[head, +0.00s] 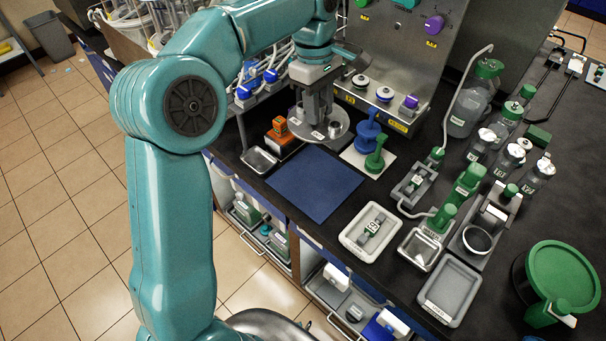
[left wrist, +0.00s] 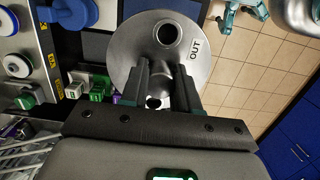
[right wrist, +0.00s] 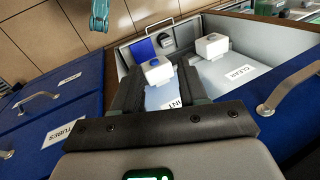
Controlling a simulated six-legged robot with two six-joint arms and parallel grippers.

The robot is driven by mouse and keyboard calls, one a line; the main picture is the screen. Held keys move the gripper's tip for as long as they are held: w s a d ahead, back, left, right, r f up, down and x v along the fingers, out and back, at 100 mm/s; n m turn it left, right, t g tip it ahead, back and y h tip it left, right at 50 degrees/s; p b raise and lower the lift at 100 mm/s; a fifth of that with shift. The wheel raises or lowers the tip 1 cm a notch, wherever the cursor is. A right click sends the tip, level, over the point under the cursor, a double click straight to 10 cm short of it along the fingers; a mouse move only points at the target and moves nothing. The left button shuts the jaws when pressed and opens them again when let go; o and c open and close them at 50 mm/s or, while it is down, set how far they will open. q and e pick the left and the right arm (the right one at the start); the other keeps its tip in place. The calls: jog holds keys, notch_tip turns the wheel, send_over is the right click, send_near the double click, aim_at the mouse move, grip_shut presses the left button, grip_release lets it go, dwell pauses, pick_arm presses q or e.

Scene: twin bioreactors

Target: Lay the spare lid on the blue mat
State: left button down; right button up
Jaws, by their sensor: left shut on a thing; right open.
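The spare lid is a round steel disc (head: 339,136) with a hole and a raised grip. My left gripper (head: 320,112) is shut on that grip and holds the disc roughly level over the bench, just behind the blue mat. The disc fills the upper middle of the left wrist view (left wrist: 132,62), with the word OUT near its rim. The blue mat (head: 314,184) lies flat and bare near the bench's front edge. My right gripper (right wrist: 162,82) is open and empty over open drawers in the right wrist view.
A small steel tray (head: 260,160) and an orange block (head: 280,126) stand left of the mat. A white board with blue and green parts (head: 370,160) is at its right. A pale tray (head: 369,232) lies nearer the front right. Open drawers (head: 340,305) jut out below.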

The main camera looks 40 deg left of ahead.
pick_arm(q)
notch_tip(320, 180, down, 15)
jog(key=shift+d+b, duration=0.1)
jog(key=shift+b, duration=0.35)
jog(key=shift+f, duration=2.45)
jog(key=shift+f, duration=0.1)
jog(key=c, duration=0.8)
grip_release()
jog(key=shift+f, duration=0.1)
jog(key=r, duration=0.4)
jog(key=a+r, duration=0.1)
jog(key=r, duration=0.7)
jog(key=shift+a+r, duration=0.15)
jog(key=shift+a, duration=0.15)
